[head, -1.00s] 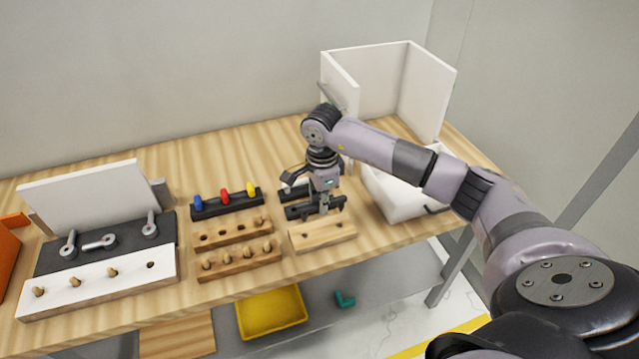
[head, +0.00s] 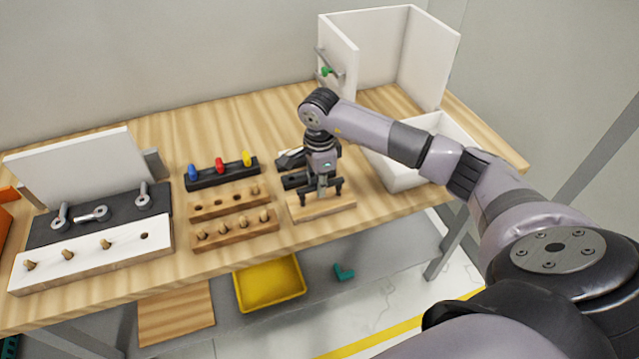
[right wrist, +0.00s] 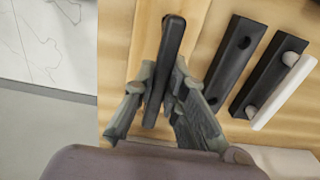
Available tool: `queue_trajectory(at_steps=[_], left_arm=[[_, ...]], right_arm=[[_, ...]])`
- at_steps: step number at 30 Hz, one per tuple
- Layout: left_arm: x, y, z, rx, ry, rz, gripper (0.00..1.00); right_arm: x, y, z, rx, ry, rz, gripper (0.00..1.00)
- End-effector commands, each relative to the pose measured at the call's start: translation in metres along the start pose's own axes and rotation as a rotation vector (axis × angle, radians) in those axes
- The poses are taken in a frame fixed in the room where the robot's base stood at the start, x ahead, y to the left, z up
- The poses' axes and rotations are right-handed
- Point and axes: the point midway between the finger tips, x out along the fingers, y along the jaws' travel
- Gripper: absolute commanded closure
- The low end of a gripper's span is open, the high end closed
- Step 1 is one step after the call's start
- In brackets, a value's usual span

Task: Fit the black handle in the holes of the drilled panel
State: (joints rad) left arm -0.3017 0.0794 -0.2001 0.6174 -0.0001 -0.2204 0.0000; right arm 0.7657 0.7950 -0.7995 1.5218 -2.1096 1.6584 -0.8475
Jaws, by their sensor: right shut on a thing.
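The black handle (right wrist: 165,65) is a slim dark bar between the two fingers of my right gripper (head: 322,190). The gripper is shut on it and points down over the drilled panel (head: 320,210), a light wooden block near the table's front edge. In the right wrist view the handle lies over the panel, roughly along its length, slightly slanted. The panel's holes are hidden there by handle and fingers. I cannot tell whether the handle touches the panel. My left gripper is not in view.
Behind the panel lie a black holed rack (right wrist: 238,55) and another with a white handle (right wrist: 285,90). Wooden peg racks (head: 225,202) stand at left, a white bin (head: 405,182) at right. A yellow tray (head: 268,283) is on the shelf below.

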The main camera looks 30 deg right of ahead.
Motion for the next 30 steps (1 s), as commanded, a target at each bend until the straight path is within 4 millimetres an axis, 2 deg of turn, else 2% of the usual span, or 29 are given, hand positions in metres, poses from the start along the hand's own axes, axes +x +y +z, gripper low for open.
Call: queue_trajectory(at_steps=[30], left_arm=[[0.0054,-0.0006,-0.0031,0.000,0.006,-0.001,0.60]], right_arm=[[0.0011,-0.0002,-0.0003,0.000,0.000,0.000,1.00]])
